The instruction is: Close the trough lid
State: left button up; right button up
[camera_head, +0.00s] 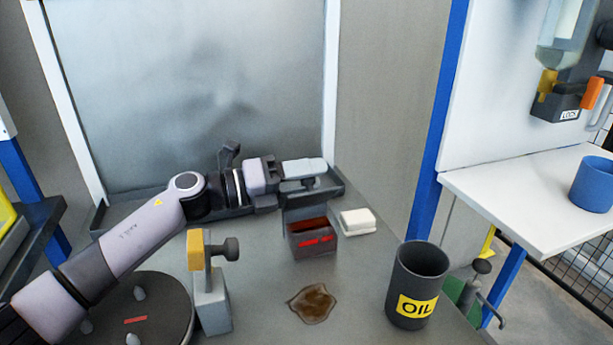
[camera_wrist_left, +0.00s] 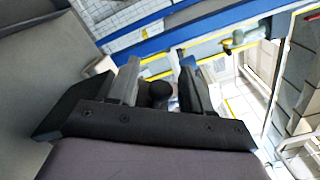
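The trough (camera_head: 312,243) is a small dark box with a red mark on its front, on the grey worktop. Its inside shows dark red. Its lid (camera_head: 304,207) stands raised at the back edge, so the trough is open. My left gripper (camera_head: 312,167) is above the raised lid, pointing right. In the left wrist view its two fingers (camera_wrist_left: 160,82) are apart, with a dark round knob (camera_wrist_left: 160,95) showing between them. Gaps show on both sides of the knob; I cannot tell whether it is touched. My right gripper is not in view.
A white block (camera_head: 357,221) lies right of the trough. A brown puddle (camera_head: 312,303) and an oil can (camera_head: 417,285) are in front. A grey post with a yellow top (camera_head: 208,285) and a round turntable (camera_head: 135,312) stand at the left, under my arm.

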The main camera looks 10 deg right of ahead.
pick_arm(q)
jog(key=s+a+p, duration=0.1)
jog(key=a, duration=0.6)
jog(key=shift+s, duration=0.2)
jog(key=shift+p, duration=0.3)
